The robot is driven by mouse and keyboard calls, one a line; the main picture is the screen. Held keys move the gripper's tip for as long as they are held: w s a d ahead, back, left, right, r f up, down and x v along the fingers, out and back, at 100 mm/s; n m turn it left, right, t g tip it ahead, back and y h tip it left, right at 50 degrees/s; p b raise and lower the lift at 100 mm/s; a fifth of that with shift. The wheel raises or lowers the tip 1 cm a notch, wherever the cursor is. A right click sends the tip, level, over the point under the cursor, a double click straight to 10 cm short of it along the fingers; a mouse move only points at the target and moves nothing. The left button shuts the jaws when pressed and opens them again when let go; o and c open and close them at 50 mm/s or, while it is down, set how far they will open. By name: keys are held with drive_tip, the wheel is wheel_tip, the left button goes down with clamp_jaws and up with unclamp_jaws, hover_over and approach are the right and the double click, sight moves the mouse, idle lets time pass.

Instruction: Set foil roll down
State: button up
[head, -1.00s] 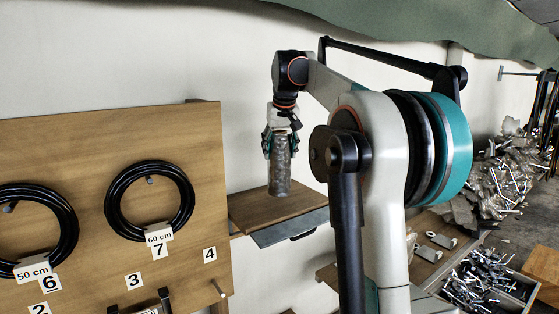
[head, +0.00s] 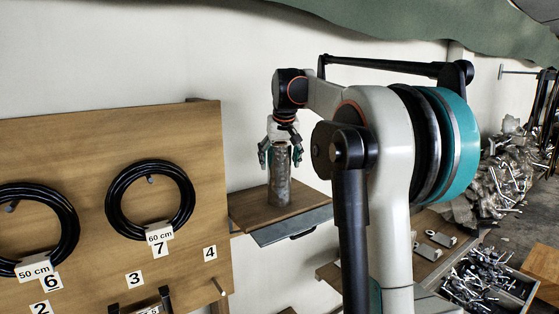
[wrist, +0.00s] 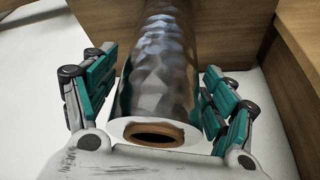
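The foil roll (head: 280,178) is a silver, crinkled cylinder standing upright on a small wooden shelf (head: 311,198) against the wall. In the wrist view the foil roll (wrist: 160,70) runs away from the camera, with its brown core opening at the near end. My gripper (head: 280,160) is above and around the top of the roll. Its teal-padded fingers (wrist: 158,90) are open on either side, with visible gaps to the foil. The roll's base appears to rest on the shelf.
A wooden board (head: 90,140) with black cable coils and number tags stands left of the shelf. A bin of metal parts (head: 485,275) and a scrap pile (head: 500,180) lie at right.

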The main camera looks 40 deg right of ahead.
drive_tip(key=b+v, duration=0.1)
drive_tip(key=v, duration=1.1)
drive_tip(key=shift+w+r, duration=0.1)
drive_tip(key=shift+r, duration=0.05)
idle(1.1)
